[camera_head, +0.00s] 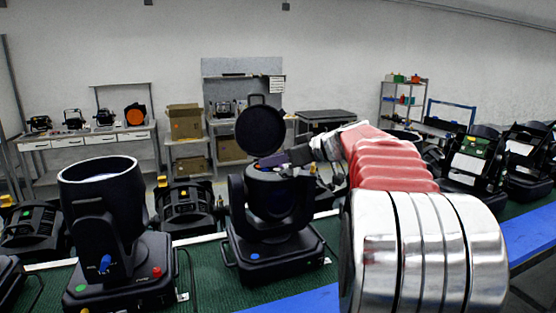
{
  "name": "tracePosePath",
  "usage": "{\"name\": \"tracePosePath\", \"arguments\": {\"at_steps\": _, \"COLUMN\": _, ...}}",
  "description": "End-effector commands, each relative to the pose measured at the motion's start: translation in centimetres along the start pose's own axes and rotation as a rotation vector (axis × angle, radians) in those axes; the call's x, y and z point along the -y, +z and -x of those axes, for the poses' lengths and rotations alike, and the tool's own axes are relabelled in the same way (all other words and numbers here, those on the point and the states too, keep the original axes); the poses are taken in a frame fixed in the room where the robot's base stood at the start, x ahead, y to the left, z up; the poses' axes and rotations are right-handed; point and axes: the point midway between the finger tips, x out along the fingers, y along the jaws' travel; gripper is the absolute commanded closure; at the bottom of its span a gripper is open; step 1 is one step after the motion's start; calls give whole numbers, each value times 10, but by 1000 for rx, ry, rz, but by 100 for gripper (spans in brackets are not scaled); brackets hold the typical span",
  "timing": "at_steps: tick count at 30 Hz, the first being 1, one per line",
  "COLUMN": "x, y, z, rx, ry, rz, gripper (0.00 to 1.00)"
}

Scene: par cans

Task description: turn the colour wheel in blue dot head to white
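The blue dot head (272,215) is a black moving head in the middle of the green bench, with a small blue dot (254,256) on the front of its base. A round black lid (261,131) stands up above it. My gripper (276,160) reaches in from the right and is at the top of the head, just below the lid. A small purplish patch shows at the gripper's tip. It is too small to tell whether it is part of the colour wheel. The wheel and its present colour cannot be made out. Whether the fingers touch anything is not clear.
More heads (474,158) stand at the right. Shelves and a workbench (85,140) line the back wall.

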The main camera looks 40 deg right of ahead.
Motion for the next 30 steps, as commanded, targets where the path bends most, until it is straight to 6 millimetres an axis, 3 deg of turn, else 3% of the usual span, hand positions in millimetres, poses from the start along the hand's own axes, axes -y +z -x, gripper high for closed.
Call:
{"name": "tracePosePath", "arguments": {"at_steps": 5, "x": 0, "y": 0, "z": 0, "rx": 0, "ry": 1, "rz": 0, "gripper": 64}}
{"name": "tracePosePath", "arguments": {"at_steps": 20, "x": -1, "y": 0, "z": 1, "rx": 0, "ry": 1, "rz": -1, "gripper": 99}}
{"name": "tracePosePath", "arguments": {"at_steps": 30, "x": 1, "y": 0, "z": 0, "rx": 2, "ry": 31, "rz": -13, "gripper": 100}}
